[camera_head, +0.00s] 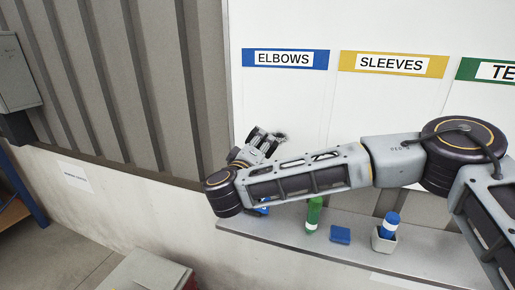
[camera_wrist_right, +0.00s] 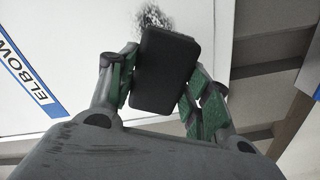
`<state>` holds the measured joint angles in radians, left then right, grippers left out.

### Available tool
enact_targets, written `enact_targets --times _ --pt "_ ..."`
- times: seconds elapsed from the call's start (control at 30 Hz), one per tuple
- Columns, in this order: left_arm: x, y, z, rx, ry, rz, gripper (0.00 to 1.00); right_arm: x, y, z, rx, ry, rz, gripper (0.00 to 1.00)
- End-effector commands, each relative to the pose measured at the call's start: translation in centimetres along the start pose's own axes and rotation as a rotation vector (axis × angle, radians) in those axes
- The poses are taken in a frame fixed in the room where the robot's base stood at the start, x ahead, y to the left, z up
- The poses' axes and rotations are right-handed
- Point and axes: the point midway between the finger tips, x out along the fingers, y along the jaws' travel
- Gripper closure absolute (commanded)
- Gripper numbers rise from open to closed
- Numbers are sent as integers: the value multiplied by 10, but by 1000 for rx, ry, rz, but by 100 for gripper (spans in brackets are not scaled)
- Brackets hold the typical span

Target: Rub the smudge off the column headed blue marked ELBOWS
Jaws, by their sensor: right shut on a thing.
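The white board has a column under a blue header marked ELBOWS (camera_head: 285,58); the header also shows in the right wrist view (camera_wrist_right: 30,76). A dark, speckled smudge (camera_wrist_right: 153,17) lies on the white surface of this column; part of it shows beside the gripper in the head view (camera_head: 281,136). My right gripper (camera_head: 266,138) is at the lower part of that column. It is shut on a dark, rounded block like an eraser (camera_wrist_right: 165,70). The block hides part of the smudge's lower edge in the wrist view. I cannot tell whether it touches the board. My left gripper is not in view.
A grey shelf (camera_head: 285,241) runs below the board. On it stand a green bottle or marker (camera_head: 313,217), a blue block (camera_head: 340,235) and a pale cup (camera_head: 383,242) with a blue-capped item (camera_head: 390,223). Yellow SLEEVES (camera_head: 392,64) and green (camera_head: 490,71) headers are to the right.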

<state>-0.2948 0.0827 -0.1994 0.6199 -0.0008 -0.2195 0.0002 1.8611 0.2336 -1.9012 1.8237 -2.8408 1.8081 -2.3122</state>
Motion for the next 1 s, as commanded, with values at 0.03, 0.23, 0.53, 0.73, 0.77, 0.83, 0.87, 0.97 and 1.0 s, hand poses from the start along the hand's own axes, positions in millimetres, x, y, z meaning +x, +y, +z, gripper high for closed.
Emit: enact_targets --times 0.03,0.23,0.53,0.73,0.77,0.83,0.87,0.97,1.0 --pt "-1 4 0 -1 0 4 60 3 1 0 1 -1 1 70" --pt "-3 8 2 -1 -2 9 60 8 0 0 1 1 1 70" --pt "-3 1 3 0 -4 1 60 9 0 0 0 1 1 70" --pt "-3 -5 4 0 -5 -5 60 9 0 0 0 1 1 70" --pt "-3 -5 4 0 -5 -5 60 9 0 0 0 1 1 70" --pt "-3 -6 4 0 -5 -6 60 9 0 0 0 1 1 70" --pt "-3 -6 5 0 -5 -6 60 9 0 0 0 1 1 70" --pt "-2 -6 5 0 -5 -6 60 10 0 0 0 1 1 70" --pt "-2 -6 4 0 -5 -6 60 10 0 0 0 1 1 70"
